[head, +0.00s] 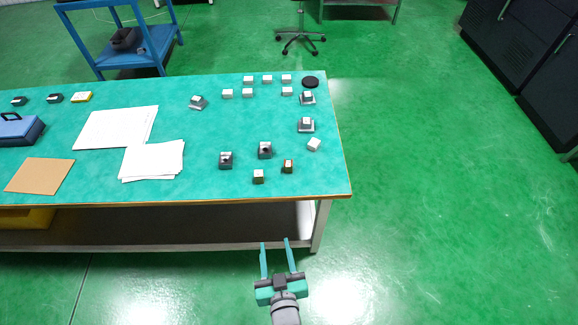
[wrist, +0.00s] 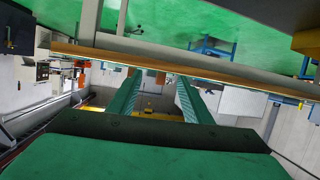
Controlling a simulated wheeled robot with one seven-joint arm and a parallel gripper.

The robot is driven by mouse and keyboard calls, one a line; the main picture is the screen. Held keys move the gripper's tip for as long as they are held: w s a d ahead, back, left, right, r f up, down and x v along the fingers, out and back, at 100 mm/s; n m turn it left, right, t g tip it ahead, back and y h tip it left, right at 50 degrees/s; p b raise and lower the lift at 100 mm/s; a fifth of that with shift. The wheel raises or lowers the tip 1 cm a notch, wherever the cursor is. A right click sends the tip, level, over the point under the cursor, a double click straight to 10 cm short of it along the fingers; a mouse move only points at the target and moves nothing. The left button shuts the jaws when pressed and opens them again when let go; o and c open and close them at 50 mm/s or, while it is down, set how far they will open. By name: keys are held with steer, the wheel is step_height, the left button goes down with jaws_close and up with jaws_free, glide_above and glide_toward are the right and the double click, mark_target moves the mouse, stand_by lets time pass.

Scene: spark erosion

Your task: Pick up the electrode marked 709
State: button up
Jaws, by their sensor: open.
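Several small electrodes stand on the green-topped table (head: 215,120) in the head view. Grey blocks with pale tops (head: 306,125) (head: 307,98) (head: 198,102) stand further back. The markings are too small to read, so I cannot tell which one is 709. My gripper (head: 276,243) is open and empty, in front of the table and apart from it. Its two fingers also show in the wrist view (wrist: 158,95), with nothing between them.
White blocks (head: 267,79) and a black disc (head: 311,82) sit at the back right. White papers (head: 116,127), a brown sheet (head: 40,176) and a blue case (head: 18,130) lie left. A blue cart (head: 127,45) and wheeled chair (head: 300,38) stand behind. Floor to the right is clear.

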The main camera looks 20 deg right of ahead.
steer(key=w+d+r+m+h, duration=0.1)
steer(key=w+d, duration=0.4)
steer(key=w, duration=0.4)
steer(key=m+g+h, duration=0.2)
glide_toward(288, 168)
steer(key=shift+w+d+f, duration=0.1)
steer(key=shift+w+d, duration=0.15)
steer(key=shift+d, duration=0.55)
steer(key=x, duration=0.5)
steer(key=shift+w+a, duration=0.1)
steer(key=shift+a+x, duration=0.15)
steer(key=shift+x, duration=0.75)
steer(key=shift+a+x, duration=0.15)
steer(key=shift+x, duration=0.75)
steer(key=shift+a+x, duration=0.2)
steer(key=shift+x, duration=0.7)
steer(key=shift+w, duration=0.2)
jaws_close()
